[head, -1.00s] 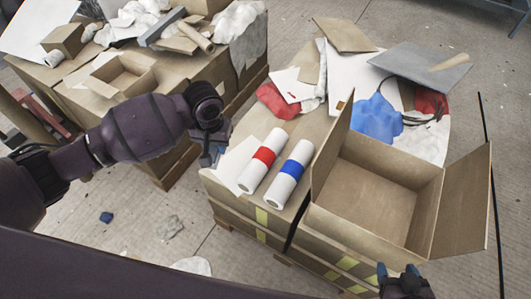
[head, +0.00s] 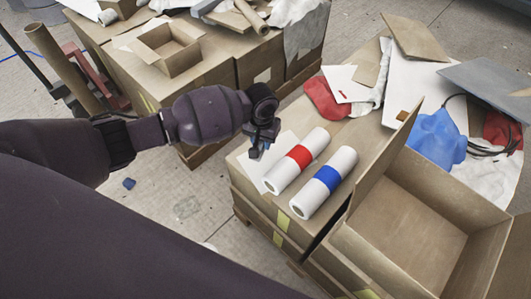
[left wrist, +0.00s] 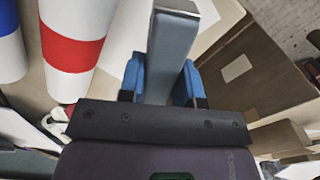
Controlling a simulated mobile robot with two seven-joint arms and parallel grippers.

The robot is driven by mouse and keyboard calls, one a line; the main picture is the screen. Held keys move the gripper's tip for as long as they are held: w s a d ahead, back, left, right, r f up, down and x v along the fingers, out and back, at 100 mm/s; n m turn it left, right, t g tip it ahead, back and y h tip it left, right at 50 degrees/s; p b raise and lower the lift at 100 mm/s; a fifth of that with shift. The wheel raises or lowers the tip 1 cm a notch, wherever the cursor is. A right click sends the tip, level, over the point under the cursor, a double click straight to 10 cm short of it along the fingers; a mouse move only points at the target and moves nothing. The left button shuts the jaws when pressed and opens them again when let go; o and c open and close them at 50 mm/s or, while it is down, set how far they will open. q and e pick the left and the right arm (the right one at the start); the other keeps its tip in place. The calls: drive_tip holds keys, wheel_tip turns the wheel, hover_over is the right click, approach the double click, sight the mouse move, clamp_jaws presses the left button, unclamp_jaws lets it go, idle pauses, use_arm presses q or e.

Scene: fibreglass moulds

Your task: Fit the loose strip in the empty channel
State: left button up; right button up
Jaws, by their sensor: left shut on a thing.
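My left gripper (head: 262,140) hangs over the back left corner of the near cardboard stack, beside two white rolls. In the left wrist view its blue fingers (left wrist: 160,82) are shut on a grey bar (left wrist: 172,45) with a flat face, probably the loose strip. The bar points away from the palm; its far end shows at the top, and its near end is hidden by the gripper. In the head view the bar is too small and covered to make out. I cannot identify an empty channel in either view. My right gripper is not in view.
A red-banded roll (head: 298,160) and a blue-banded roll (head: 324,183) lie on the near stack. An open box (head: 410,225) stands to their right, with blue cloth (head: 438,136) behind. Another stack (head: 215,75) carries a small open box (head: 170,50). Concrete floor lies between.

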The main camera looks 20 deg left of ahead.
sight(262, 160)
use_arm(q)
drive_tip(key=shift+f, duration=0.95)
drive_tip(key=shift+f+b, duration=0.35)
drive_tip(key=shift+f, duration=0.15)
wheel_tip(262, 160, down, 5)
drive_tip(key=shift+s+f+b, duration=0.1)
drive_tip(key=shift+b, duration=0.8)
drive_tip(key=shift+f, duration=0.15)
drive_tip(key=shift+r, duration=0.2)
drive_tip(key=shift+f, duration=0.1)
drive_tip(key=shift+f, duration=0.1)
drive_tip(key=o, duration=1)
drive_tip(key=shift+c, duration=0.2)
